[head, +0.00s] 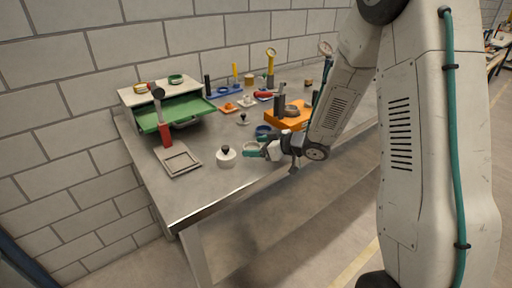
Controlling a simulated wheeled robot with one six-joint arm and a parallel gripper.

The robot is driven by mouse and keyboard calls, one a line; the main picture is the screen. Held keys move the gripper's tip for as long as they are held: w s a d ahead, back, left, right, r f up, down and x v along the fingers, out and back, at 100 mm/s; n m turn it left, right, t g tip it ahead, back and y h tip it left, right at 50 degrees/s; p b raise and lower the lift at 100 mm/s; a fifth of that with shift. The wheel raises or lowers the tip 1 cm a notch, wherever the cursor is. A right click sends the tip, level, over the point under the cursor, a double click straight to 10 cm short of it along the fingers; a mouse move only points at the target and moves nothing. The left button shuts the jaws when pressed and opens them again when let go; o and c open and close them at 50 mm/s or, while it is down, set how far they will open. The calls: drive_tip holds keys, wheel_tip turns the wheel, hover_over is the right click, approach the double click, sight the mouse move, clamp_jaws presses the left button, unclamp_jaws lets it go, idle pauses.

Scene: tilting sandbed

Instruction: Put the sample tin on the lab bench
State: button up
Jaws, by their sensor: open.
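The lab bench (205,195) is a grey metal-topped table along a block wall. No thing in view can be told for sure as the sample tin. Small round tin-like things are a yellow-banded one (140,87) and a green one (176,79) on top of the drawer cabinet, and a brass-coloured one (250,80) at the back of the bench. My gripper (250,150) is open, with teal-tipped fingers, low over the bench's front part. It seems empty. A white round pot with a black knob (226,158) stands just left of the fingertips.
A cabinet with an open green drawer (178,116) stands at the back left. An orange block (290,116) lies behind my wrist. The front left bench corner is clear.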

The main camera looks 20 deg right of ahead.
drive_tip(key=v, duration=1.1)
drive_tip(key=shift+s, duration=0.1)
drive_tip(key=shift+d+r+h, duration=0.25)
drive_tip(key=shift+r+h, duration=0.05)
drive_tip(key=shift+h, duration=0.1)
drive_tip(key=w+d+r+m+t+h, duration=0.1)
drive_tip(key=d+r+m+h, duration=0.1)
drive_tip(key=d+r+h, duration=0.3)
drive_tip(key=s+r+m+g+h, duration=0.3)
drive_tip(key=s+r+m+h, duration=0.25)
drive_tip(key=s, duration=0.25)
drive_tip(key=s+a+g+y, duration=0.1)
drive_tip(key=s+a+g, duration=0.2)
drive_tip(key=s, duration=0.8)
drive_tip(key=s+a+r+g+y, duration=0.1)
drive_tip(key=s+a+g, duration=0.3)
drive_tip(key=s, duration=0.8)
drive_tip(key=a, duration=0.2)
drive_tip(key=shift+a+r+m, duration=0.35)
